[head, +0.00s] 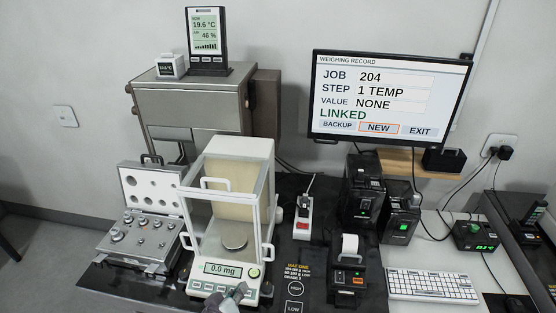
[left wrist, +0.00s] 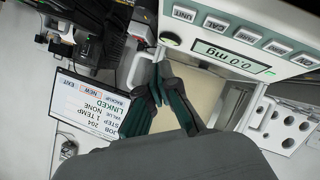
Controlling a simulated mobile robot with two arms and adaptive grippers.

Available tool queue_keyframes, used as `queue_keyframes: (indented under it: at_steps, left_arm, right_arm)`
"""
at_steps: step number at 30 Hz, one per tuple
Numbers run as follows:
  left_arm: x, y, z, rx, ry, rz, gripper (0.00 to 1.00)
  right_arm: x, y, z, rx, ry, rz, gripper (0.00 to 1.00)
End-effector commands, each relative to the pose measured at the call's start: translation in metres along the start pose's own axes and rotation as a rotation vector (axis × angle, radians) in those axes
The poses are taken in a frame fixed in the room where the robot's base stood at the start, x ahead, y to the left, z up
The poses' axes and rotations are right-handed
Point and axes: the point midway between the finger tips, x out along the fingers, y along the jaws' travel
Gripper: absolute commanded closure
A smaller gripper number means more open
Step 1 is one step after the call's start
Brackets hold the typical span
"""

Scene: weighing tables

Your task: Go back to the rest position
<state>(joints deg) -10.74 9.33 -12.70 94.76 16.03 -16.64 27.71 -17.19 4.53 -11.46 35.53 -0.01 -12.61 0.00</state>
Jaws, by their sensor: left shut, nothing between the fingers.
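My left gripper (head: 238,292) shows at the bottom of the head view, in front of the balance's lower front panel. In the left wrist view its dark green fingers (left wrist: 159,72) are together with nothing between them. The white balance (head: 268,165) has a glass draft shield and a round pan (head: 235,242) with nothing seen on it. Its display (head: 228,269) reads 0.0 mg, and the gripper covers part of its keys. The display also shows in the left wrist view (left wrist: 232,58). Whether the fingertips touch the balance cannot be told. My right gripper is not in view.
A weight case (head: 135,265) with its lid up stands left of the balance. A monitor (head: 385,95) reads LINKED, STEP 1 TEMP. A small printer (head: 347,275), black devices (head: 362,190) and a keyboard (head: 430,284) stand to the right. A metal cabinet (head: 190,105) is behind.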

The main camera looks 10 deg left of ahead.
Motion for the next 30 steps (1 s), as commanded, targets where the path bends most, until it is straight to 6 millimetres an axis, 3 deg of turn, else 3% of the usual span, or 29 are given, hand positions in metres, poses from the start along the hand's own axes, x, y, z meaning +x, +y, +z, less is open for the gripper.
queue_keyframes:
  at_steps: [5, 8, 15, 30]
  left_arm:
    - [-0.015, 0.003, 0.009, 0.055, -0.064, -0.030, 1.00]
    - [-0.042, 0.005, 0.021, 0.147, -0.169, -0.081, 1.00]
    - [-0.127, -0.001, 0.038, 0.370, -0.442, -0.223, 1.00]
    - [-0.247, -0.011, 0.041, 0.548, -0.756, -0.375, 1.00]
  right_arm:
    - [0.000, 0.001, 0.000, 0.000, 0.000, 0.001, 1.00]
    - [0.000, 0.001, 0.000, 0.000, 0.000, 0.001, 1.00]
    - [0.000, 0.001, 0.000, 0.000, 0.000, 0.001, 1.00]
    - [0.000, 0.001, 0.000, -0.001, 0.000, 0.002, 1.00]
